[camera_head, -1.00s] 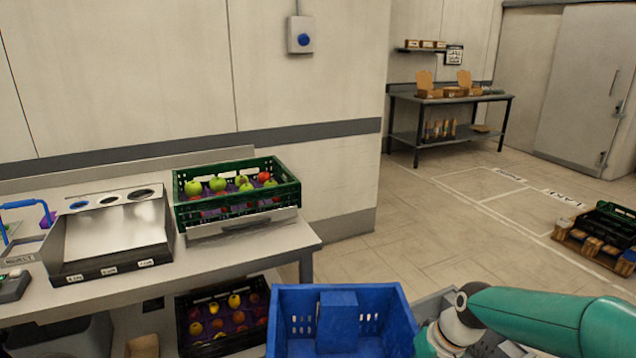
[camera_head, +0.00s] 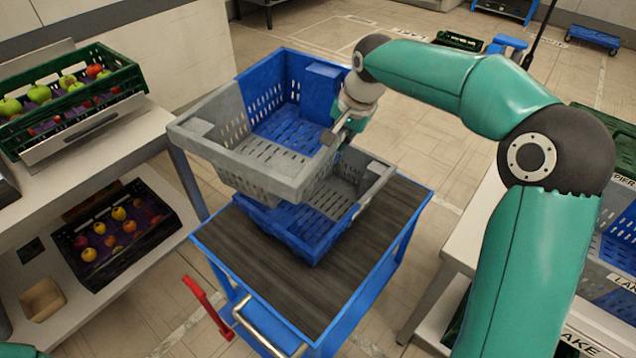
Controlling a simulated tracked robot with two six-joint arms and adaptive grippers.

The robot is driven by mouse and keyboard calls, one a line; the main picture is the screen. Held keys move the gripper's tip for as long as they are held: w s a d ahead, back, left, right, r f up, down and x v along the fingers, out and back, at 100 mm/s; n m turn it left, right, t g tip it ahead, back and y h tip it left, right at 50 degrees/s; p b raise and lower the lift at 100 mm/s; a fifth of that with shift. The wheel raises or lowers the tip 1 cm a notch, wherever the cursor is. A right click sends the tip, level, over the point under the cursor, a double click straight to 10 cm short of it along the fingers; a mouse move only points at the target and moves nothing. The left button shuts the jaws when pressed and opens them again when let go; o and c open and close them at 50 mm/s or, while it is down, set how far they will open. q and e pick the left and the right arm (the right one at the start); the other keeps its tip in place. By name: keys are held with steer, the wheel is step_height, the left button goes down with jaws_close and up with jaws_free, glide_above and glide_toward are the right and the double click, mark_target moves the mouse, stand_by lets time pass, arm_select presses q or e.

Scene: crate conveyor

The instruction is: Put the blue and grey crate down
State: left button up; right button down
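A blue and grey crate (camera_head: 225,165), grey at the near left and blue at the far right, is empty. My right gripper (camera_head: 338,132) is at its right side wall and appears shut on the rim; the fingertips are partly hidden. This crate is over a second blue and grey crate (camera_head: 370,188), overlapping it and shifted to the left in the picture. I cannot tell whether the two touch. The second crate sits on the dark top of a blue cart (camera_head: 285,290). My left gripper is not in view.
At left, a bench (camera_head: 120,150) carries a green crate of apples (camera_head: 75,110); a dark crate of fruit (camera_head: 115,235) is on its lower shelf. At right, a pale table (camera_head: 470,235) stands near the cart. The cart top's near left part is bare.

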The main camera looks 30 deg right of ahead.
steer(key=d+r+m, duration=0.1)
steer(key=d+r, duration=0.3)
steer(key=d, duration=0.2)
steer(key=shift+w+d+r+m+h, duration=0.15)
steer(key=shift+d+m+h, duration=0.15)
steer(key=shift+m, duration=0.1)
step_height(320, 180, down, 20)
steer(key=b, duration=0.1)
steer(key=shift+r, duration=0.2)
steer(key=shift+f+b, duration=0.15)
steer(key=shift+b, duration=0.2)
steer(key=shift+f, duration=0.1)
steer(key=c, duration=1.3)
jaws_free()
steer(key=shift+a, duration=0.1)
